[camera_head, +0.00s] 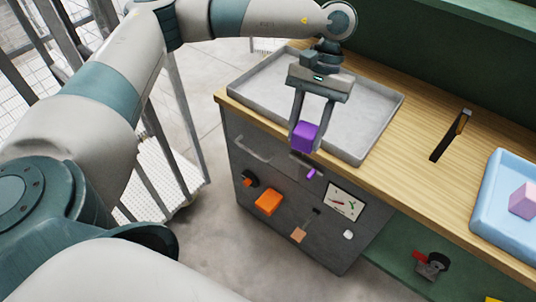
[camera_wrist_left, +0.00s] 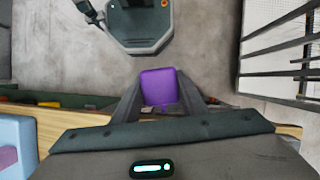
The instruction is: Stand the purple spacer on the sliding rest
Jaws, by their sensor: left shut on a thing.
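The purple spacer (camera_head: 304,137) is a small block held between the fingertips of my left gripper (camera_head: 306,130). It hangs in front of the near edge of the grey tray in the head view, apparently clear of any surface. In the left wrist view the purple spacer (camera_wrist_left: 160,88) fills the gap between the two fingers. My left gripper is shut on it. I cannot tell which part in view is the sliding rest. My right gripper is not in view.
A shallow grey tray (camera_head: 370,136) lies on the wooden bench (camera_head: 405,172). A blue tray (camera_head: 484,212) holds a pink-purple block (camera_head: 524,200). The grey cabinet front (camera_head: 270,230) below carries an orange block (camera_head: 267,202) and a gauge (camera_head: 344,202).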

